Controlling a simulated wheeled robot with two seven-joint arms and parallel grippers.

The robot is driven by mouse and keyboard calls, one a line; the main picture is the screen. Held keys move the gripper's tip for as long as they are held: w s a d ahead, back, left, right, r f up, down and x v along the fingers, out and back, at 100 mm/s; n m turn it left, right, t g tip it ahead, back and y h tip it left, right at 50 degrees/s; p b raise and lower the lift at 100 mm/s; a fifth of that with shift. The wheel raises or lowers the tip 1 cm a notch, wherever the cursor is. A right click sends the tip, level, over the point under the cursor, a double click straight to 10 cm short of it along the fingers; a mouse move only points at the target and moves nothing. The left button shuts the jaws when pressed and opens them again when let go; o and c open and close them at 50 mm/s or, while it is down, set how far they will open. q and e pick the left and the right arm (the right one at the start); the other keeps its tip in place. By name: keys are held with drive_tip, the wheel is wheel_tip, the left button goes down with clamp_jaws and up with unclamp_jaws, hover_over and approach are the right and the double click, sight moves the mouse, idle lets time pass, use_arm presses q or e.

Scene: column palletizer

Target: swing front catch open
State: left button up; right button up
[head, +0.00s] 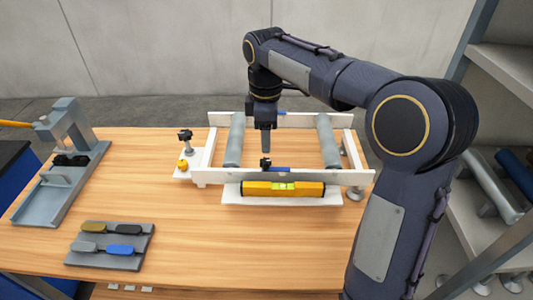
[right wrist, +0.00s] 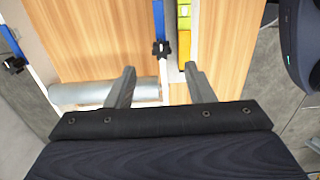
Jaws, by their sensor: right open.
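The front catch (head: 280,169) is a short blue bar with a black knob on the near rail of the white frame (head: 214,172). The bar lies along the rail, to the right of its knob. In the right wrist view its knob (right wrist: 160,48) sits just beyond my fingertips, with the blue bar (right wrist: 159,20) running up from it. My right gripper (head: 266,150) points down above the near rail. Its two fingers (right wrist: 158,78) are apart with nothing between them, and the knob appears ahead of the gap. My left gripper is not in view.
A yellow level (head: 283,188) lies along the near rail's front side. Two grey rollers (head: 236,140) (head: 327,141) span the frame. A second blue catch (right wrist: 10,40) is on the far rail. A fixture (head: 62,150) and tool tray (head: 110,247) stand left; the front table is clear.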

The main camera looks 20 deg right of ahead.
sight(265, 160)
wheel_tip(265, 160, down, 7)
drive_tip(key=shift+a+f, duration=0.1)
idle(0.3)
drive_tip(key=shift+c, duration=0.2)
drive_tip(key=c, duration=0.9)
